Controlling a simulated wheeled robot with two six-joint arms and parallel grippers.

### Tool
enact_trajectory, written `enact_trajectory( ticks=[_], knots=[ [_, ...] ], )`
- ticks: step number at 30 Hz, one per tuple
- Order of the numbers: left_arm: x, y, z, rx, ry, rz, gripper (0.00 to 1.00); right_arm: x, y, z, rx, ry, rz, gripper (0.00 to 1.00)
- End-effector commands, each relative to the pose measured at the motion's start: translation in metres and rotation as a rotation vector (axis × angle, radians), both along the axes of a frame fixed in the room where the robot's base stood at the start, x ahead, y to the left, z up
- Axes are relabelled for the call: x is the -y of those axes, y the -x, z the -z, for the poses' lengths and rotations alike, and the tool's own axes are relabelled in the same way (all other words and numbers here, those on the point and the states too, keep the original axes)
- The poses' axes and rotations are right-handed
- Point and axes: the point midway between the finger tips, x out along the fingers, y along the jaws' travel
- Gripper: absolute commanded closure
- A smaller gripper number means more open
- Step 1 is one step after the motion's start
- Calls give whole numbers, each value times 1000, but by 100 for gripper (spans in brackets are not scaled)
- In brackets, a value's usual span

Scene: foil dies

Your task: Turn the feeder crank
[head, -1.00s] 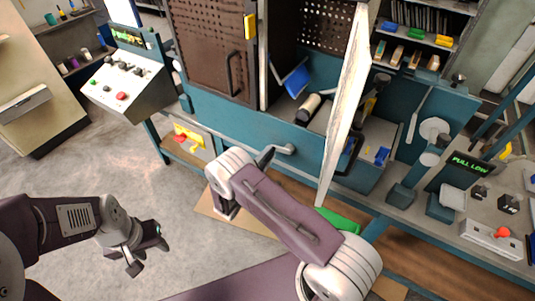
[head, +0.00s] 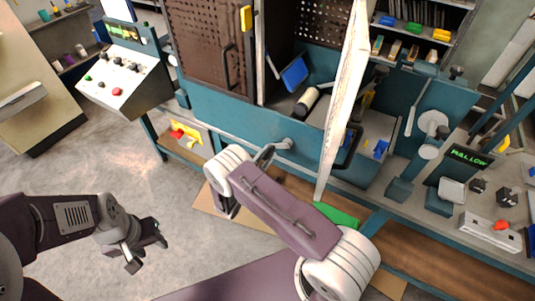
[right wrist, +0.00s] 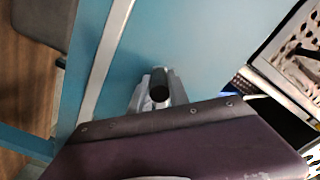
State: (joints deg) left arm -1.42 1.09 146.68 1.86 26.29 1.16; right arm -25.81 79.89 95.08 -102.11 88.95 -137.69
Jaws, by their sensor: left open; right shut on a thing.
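The feeder crank (head: 284,144) is a grey metal piece on the teal front of the machine, left of the white door edge. In the right wrist view its dark round handle (right wrist: 159,92) shows end-on against the teal panel. My right gripper (right wrist: 160,100) is shut on this handle, grey fingers on both sides of it. In the head view my own wrist and purple arm link hide most of that grip. My left gripper (head: 150,252) is open and empty, low at the left over the grey floor, well apart from the machine.
The open white door (head: 345,100) stands just right of the crank. A control panel (head: 123,80) with a red button is at the left. At the right are a lit display (head: 469,156) and a box with a red knob (head: 491,234). The floor around my left gripper is clear.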

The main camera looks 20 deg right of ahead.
Motion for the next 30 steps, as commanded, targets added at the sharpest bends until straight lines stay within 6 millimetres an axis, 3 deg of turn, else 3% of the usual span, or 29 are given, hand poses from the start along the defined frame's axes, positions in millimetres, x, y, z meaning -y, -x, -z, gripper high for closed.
enact_trajectory(
  ticks=[5, 6, 8, 18, 30],
  knots=[
    [0, 0, 0, 0, 0, 0, 57, 0, 0, 0, 0, -2, -1, 100],
    [0, 0, 0, 0, 0, 0, 57, 0, 0, 0, 0, -2, -1, 70],
    [0, 0, 0, 0, 0, 0, 57, 0, 0, 0, 0, -1, -1, 57],
    [0, 0, 0, 0, 0, 0, 57, -4, 2, 0, 1, -1, -1, 57],
    [0, 0, 6, 0, 0, 0, 57, -65, 49, 1, 1, -2, -4, 57]
  ],
)
